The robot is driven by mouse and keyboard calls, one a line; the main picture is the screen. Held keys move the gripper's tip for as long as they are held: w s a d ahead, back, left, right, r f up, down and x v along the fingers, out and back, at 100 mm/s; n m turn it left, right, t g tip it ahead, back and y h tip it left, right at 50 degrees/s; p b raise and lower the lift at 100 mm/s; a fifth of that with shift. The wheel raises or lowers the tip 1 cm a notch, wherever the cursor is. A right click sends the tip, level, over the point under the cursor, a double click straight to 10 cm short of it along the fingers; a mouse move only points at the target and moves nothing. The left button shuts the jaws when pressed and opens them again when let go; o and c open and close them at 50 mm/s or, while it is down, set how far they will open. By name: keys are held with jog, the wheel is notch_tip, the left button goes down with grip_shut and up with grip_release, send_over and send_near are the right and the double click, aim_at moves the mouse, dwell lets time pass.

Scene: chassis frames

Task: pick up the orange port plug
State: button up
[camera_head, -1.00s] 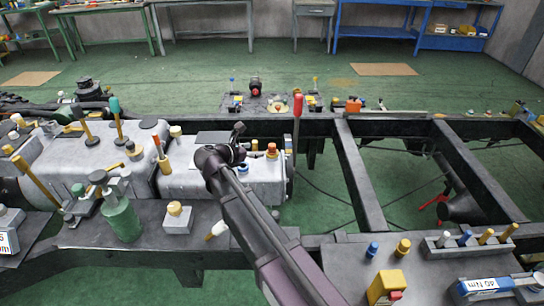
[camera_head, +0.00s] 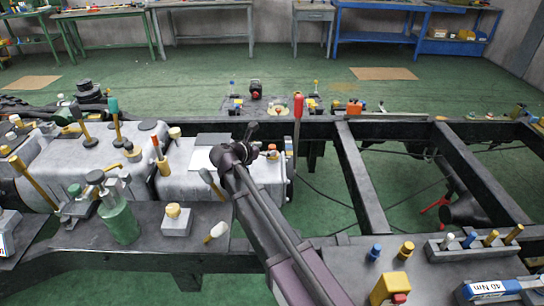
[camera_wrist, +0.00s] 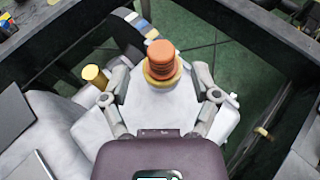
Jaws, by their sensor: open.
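The orange port plug (camera_wrist: 161,52) stands upright on a gold collar (camera_wrist: 161,74) on the pale grey housing in the wrist view. It also shows in the head view (camera_head: 272,148), just right of the dark end of my arm. My gripper (camera_wrist: 161,80) is open and empty. Its two grey fingers are spread, one on each side of the plug, with gaps between them and it. The lower part of the plug's seat is partly hidden by the collar. In the head view the gripper's fingers cannot be made out clearly.
A gold cylinder (camera_wrist: 95,76) stands left of the left finger. A red-handled tool (camera_head: 298,106) stands upright right of the plug. Black frame rails (camera_head: 360,180) surround open gaps over green floor. A green bottle (camera_head: 119,217) stands at the front left.

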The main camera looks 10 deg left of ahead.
aim_at(272, 146)
jog(key=shift+b+x, duration=0.55)
jog(key=shift+x, duration=1.35)
grip_shut()
